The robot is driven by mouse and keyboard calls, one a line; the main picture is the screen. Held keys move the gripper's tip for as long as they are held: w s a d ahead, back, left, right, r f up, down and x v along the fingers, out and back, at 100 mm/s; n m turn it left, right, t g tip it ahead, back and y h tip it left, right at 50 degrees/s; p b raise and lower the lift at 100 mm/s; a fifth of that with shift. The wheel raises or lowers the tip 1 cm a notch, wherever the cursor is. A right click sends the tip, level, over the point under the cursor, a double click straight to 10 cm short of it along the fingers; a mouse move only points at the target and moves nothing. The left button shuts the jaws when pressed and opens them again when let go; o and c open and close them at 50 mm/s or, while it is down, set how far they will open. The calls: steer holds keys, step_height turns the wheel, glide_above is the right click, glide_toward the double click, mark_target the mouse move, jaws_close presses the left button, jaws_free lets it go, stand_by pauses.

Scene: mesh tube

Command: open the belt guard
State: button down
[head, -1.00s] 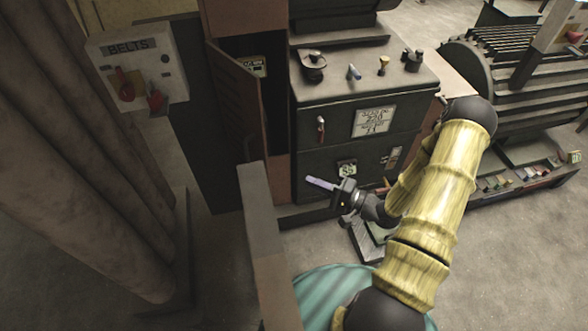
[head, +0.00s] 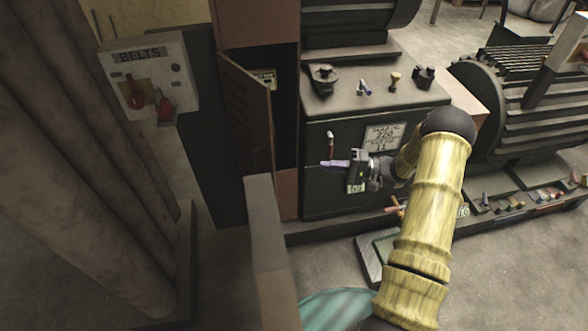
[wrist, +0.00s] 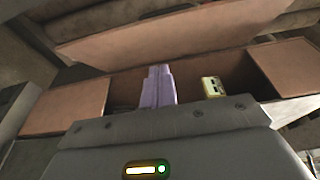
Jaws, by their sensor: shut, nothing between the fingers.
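The belt guard is a reddish-brown hinged door (head: 246,115) on the left of the dark machine. It stands partly open, swung out to the left, with a dark gap to its right and a small label (head: 264,77) inside. In the wrist view a broad brown panel (wrist: 180,38), apparently the guard door, lies across the top, and the label (wrist: 213,87) shows right of my fingers. My gripper (head: 324,163) is shut and empty. Its pale purple fingers point left toward the opening, apart from the door's free edge in the head view. The fingers also show in the wrist view (wrist: 158,86).
A BELTS control box (head: 150,80) with red handles stands at the left, beside large brown pipes (head: 85,150). A grey-brown post (head: 268,235) rises in front of the guard. The machine's front (head: 345,190) with a red-handled lever (head: 330,140) is close behind my gripper.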

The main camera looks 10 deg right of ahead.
steer(key=a+p, duration=0.2)
steer(key=a, duration=1)
steer(key=shift+a, duration=0.4)
steer(key=shift+s+t, duration=0.1)
steer(key=shift+t, duration=0.2)
